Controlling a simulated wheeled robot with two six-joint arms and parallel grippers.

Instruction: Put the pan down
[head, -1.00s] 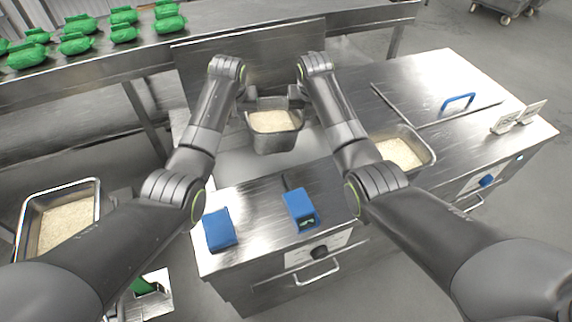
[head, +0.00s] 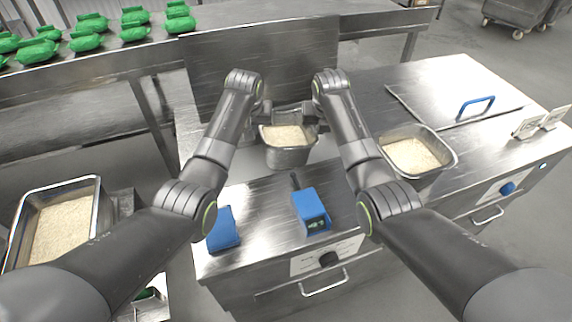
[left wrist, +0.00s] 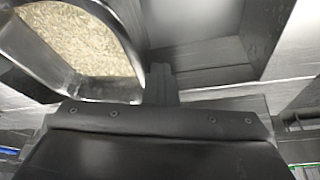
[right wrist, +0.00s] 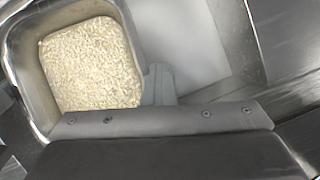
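A steel pan of rice (head: 289,158) is between my two grippers in the middle of the head view, upright and level. My left gripper (head: 262,117) is at its left rim and my right gripper (head: 314,118) at its right rim, both seemingly shut on it. In the left wrist view the pan (left wrist: 118,88) fills the upper left, with the narrow fingers against its edge. The right wrist view shows the same pan (right wrist: 128,28), also with the fingers at its edge. A pale surface lies below; contact with the pan's base is hidden.
Another rice pan (head: 447,160) sits in the right counter, and one (head: 98,200) stands at the left. A blue device (head: 312,210) and a blue block (head: 223,230) are on the near counter (head: 270,225). A metal panel (head: 260,70) rises behind.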

